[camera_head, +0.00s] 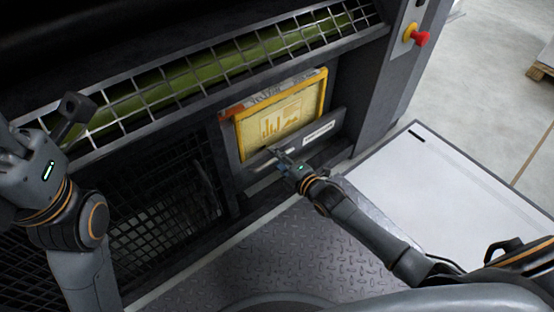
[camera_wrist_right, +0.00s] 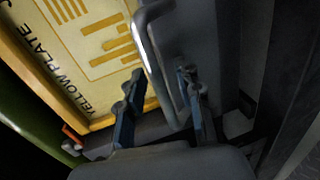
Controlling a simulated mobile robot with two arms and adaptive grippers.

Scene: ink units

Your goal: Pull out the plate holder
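The plate holder (camera_head: 322,139) is a grey unit low in the machine front, with a pale label and a metal handle. A yellow plate (camera_head: 281,115) with a printed chart stands upright in it; it also shows in the right wrist view (camera_wrist_right: 92,50), marked "YELLOW PLATE". My right gripper (camera_head: 276,157) is at the handle. In the right wrist view, the fingers of my right gripper (camera_wrist_right: 160,80) are apart, with the curved handle (camera_wrist_right: 153,60) between them; I cannot tell whether they touch it. My left gripper (camera_head: 73,112) is raised at the left, away from the holder; its finger opening is unclear.
A mesh guard (camera_head: 215,77) with a green roller behind it runs above the holder. A dark mesh panel (camera_head: 160,205) is left of it. A red emergency button (camera_head: 421,38) is at upper right. A white-topped surface (camera_head: 450,190) lies right of my right arm. The treadplate floor (camera_head: 270,255) looks clear.

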